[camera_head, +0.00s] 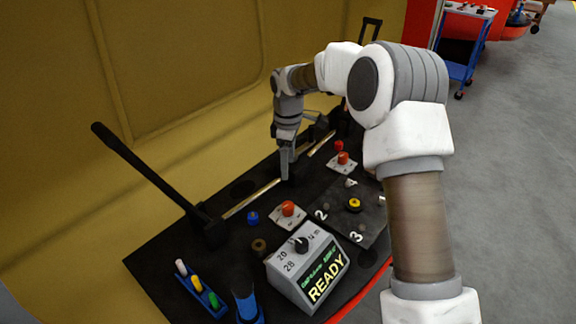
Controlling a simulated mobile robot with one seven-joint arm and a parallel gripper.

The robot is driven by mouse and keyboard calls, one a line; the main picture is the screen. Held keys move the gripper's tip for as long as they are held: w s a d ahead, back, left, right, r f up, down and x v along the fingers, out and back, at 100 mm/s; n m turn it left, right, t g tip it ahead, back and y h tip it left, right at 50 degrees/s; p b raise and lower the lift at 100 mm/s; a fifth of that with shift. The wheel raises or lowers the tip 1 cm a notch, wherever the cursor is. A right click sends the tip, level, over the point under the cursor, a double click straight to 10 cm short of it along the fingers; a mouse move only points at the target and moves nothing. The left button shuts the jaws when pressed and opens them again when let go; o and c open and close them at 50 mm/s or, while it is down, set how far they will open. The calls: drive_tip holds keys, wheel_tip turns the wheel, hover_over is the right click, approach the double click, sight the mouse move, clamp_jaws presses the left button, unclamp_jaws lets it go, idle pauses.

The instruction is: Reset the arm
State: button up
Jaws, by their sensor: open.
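My arm reaches in from the right and bends down over a dark console (160,262). My gripper (286,172) points downward above the far middle of the console, near a metallic rail (250,200). It is open. Nothing shows held in it. The fingertips are small in the picture, and I cannot tell whether they touch the dark part beside the rail.
A black lever (145,172) rises at the left. Red buttons (288,208), a yellow knob (354,204) and a box reading READY (308,266) stand on the console. A yellow wall (180,70) is behind. Grey floor (520,170) is clear at right, with a blue cart (460,70) beyond.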

drive_tip(key=shift+r, duration=0.1)
drive_tip(key=s+d+r+m+t+p, duration=0.1)
drive_tip(key=s+d+r+m+p, duration=0.2)
drive_tip(key=r, duration=0.4)
drive_tip(key=s+d+r+m+t, duration=0.1)
drive_tip(key=s+d+r+m, duration=0.15)
drive_tip(key=s+r, duration=0.45)
drive_tip(key=s+d+r+m+t+p, duration=0.1)
drive_tip(key=s+d+r+m+p, duration=0.2)
drive_tip(key=r, duration=0.5)
drive_tip(key=s+d+r+m+t+p, duration=0.1)
drive_tip(key=s+d+m, duration=0.1)
drive_tip(key=s, duration=0.4)
drive_tip(key=s+d+r+m+p, duration=0.1)
drive_tip(key=s+d+r+m, duration=0.1)
drive_tip(key=s, duration=0.5)
drive_tip(key=s+d+r+m+t+p, duration=0.1)
drive_tip(key=s+d+r+m, duration=0.1)
drive_tip(key=s, duration=0.5)
drive_tip(key=shift+s+d+r+m+t+p, duration=0.15)
drive_tip(key=shift+d+r+m+t+p, duration=0.2)
drive_tip(key=shift+d+m, duration=0.5)
